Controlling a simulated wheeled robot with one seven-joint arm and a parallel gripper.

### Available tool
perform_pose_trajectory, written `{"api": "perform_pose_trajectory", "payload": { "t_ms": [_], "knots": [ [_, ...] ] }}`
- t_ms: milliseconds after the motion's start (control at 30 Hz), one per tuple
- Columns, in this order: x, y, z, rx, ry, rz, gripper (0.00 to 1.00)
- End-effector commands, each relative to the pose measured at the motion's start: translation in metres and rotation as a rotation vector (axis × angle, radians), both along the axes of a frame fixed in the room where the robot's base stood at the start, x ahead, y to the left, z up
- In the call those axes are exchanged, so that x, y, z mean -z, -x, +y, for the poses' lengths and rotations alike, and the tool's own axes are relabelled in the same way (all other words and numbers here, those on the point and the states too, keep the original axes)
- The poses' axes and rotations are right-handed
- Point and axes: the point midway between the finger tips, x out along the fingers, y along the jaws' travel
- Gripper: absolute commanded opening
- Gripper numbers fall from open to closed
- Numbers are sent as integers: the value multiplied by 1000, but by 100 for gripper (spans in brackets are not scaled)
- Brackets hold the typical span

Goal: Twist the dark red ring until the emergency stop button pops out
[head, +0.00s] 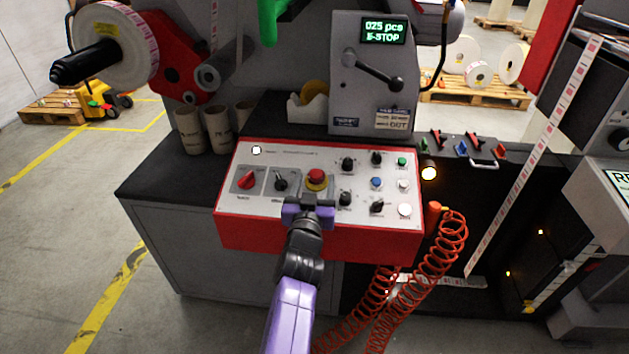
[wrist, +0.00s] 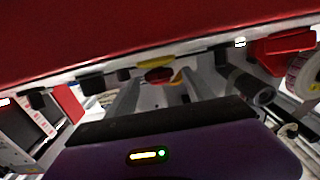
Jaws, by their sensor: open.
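The emergency stop button (head: 316,175) is a red mushroom head on a yellow base, on the sloped white panel with a red housing (head: 330,242). I cannot clearly tell the dark red ring apart from the head at this size. In the wrist view the button (wrist: 158,74) shows small, red with yellow beside it, beyond and between my grey fingers. My gripper (head: 309,198) is purple and black, just on the near side of the button. It is open and empty in the wrist view (wrist: 155,92), apart from the button as far as I can see.
A red switch (head: 247,180) and a black knob (head: 281,181) sit left of the button; several knobs and push buttons stand right. The display (head: 384,30) reads "025 pcs E-STOP". A coiled orange hose (head: 447,250) hangs at right.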

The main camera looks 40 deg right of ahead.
Motion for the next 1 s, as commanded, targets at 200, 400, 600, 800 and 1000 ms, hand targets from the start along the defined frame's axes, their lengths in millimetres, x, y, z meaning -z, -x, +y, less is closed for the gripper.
{"api": "perform_pose_trajectory", "payload": {
  "t_ms": [200, 400, 600, 800, 1000],
  "knots": [
    [0, -4, -5, 0, 0, 0, 61],
    [0, -3, -4, 0, -1, 1, 55],
    [0, -3, -4, 0, -1, 1, 16],
    [0, -3, -4, 2, -1, 0, 0],
    [2, -4, -4, 32, -9, -6, 0]
  ]
}}
